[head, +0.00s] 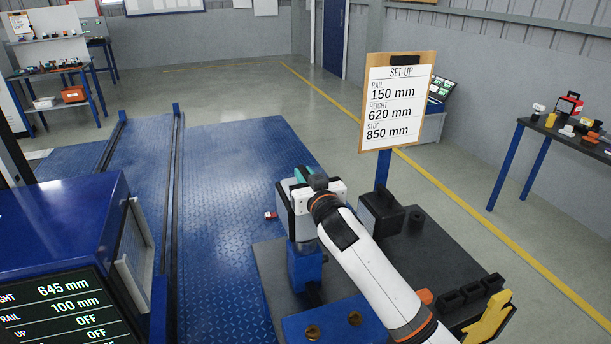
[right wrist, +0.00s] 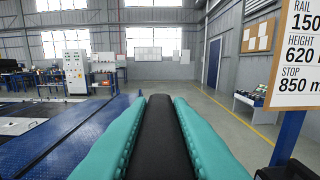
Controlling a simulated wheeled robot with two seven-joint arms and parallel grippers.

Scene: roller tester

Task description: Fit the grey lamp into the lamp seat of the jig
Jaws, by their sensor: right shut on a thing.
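My right gripper (head: 303,178) is at the end of the white arm, over the dark bench right of centre in the head view. In the right wrist view, its two teal fingers (right wrist: 160,105) are shut on a long dark grey thing (right wrist: 159,135), which looks like the grey lamp. In the head view the arm and gripper largely hide it. A blue upright block (head: 305,268) stands below the gripper, and a blue block with two brass-coloured round fittings (head: 325,325) is nearer. I cannot tell which part is the lamp seat. My left gripper is not in view.
A set-up board (head: 399,103) stands on a blue post behind the arm, near a black box (head: 381,212). Black bins (head: 462,296) and a yellow part (head: 487,320) are at the right. A blue console (head: 60,240) is at the left.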

